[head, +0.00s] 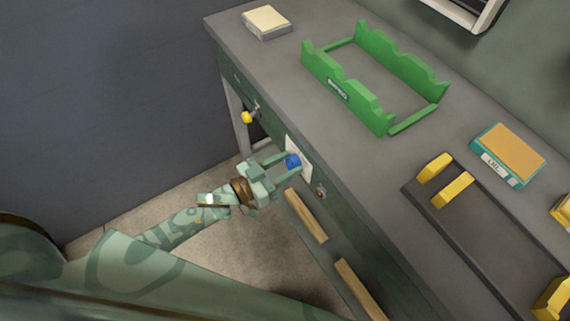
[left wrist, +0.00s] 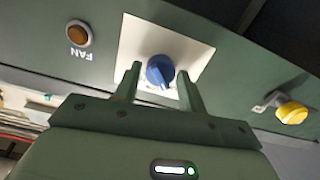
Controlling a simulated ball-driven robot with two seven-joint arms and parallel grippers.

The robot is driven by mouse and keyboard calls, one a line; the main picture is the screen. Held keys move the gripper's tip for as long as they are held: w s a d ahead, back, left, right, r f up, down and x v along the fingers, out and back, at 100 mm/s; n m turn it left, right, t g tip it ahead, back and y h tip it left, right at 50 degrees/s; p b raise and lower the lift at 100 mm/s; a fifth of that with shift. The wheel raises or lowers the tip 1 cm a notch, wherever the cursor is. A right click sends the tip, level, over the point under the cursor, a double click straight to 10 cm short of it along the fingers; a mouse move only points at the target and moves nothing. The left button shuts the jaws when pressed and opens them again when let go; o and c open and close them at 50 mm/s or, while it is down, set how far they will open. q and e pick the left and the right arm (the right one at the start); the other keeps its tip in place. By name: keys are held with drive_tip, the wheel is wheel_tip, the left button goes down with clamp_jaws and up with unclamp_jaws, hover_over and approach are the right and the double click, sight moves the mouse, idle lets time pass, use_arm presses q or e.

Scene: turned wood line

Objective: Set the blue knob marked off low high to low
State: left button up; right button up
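The blue knob (head: 293,161) sits on a white plate (head: 305,160) on the front of the green bench. In the left wrist view the knob (left wrist: 160,71) shows a pointer, with small markings on the plate (left wrist: 190,45) too small to read. My left gripper (head: 284,160) is at the plate, its two fingers open on either side of the knob. In the left wrist view the fingers (left wrist: 160,80) stand apart with gaps to the knob, not visibly touching it. My right gripper is not in view.
A brown button marked FAN (left wrist: 79,34) and a yellow knob (left wrist: 291,112) flank the plate. Wooden drawer handles (head: 306,215) lie below. On the bench top stand a green rack (head: 345,85), a dark tray (head: 480,220) with yellow blocks, and a teal box (head: 507,154).

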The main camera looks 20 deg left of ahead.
use_arm(q)
drive_tip(key=c, duration=0.5)
drive_tip(key=shift+c, duration=0.2)
drive_tip(key=shift+m, duration=0.3)
drive_tip(key=m, duration=0.3)
drive_tip(key=shift+p, duration=0.3)
drive_tip(key=shift+m, duration=2.5)
drive_tip(key=o, duration=1)
